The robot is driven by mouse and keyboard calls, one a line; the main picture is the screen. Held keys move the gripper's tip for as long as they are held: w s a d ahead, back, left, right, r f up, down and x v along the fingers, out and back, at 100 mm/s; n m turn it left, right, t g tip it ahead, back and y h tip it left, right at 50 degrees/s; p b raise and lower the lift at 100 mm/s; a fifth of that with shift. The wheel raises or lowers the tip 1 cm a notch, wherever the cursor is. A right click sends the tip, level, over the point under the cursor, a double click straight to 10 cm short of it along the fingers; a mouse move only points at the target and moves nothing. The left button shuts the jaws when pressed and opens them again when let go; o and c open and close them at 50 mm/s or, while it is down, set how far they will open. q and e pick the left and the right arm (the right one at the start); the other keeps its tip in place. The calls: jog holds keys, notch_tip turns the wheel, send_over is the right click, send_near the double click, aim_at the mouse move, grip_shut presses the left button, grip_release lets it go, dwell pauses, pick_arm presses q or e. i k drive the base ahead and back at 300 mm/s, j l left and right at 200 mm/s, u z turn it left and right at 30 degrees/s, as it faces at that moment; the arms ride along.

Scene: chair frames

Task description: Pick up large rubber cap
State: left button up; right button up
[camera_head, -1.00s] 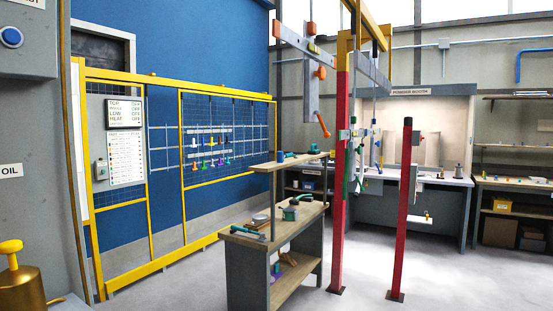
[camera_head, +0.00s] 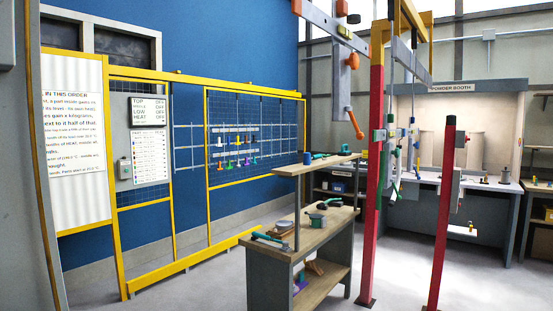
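Small coloured pieces, possibly caps and plugs, hang in rows on the mesh rack (camera_head: 254,100) on the blue wall. Neither of my grippers shows in the head view.
A workbench (camera_head: 270,272) with tools and an upper shelf (camera_head: 305,165) stands ahead. Red posts (camera_head: 370,200) (camera_head: 443,215) rise to its right. The powder booth (camera_head: 455,130) is at the back right. Grey floor (camera_head: 200,285) is open at the front left.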

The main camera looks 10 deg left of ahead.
aim_at(306, 156)
jog(key=i+l+u, duration=0.15)
jog(key=i+l, duration=0.15)
jog(key=i, duration=0.3)
jog(key=i+l+u, duration=0.15)
jog(key=i+l, duration=0.2)
jog(key=i, duration=0.25)
jog(key=i+l+u, duration=0.15)
jog(key=i+l, duration=0.25)
jog(key=i, duration=0.15)
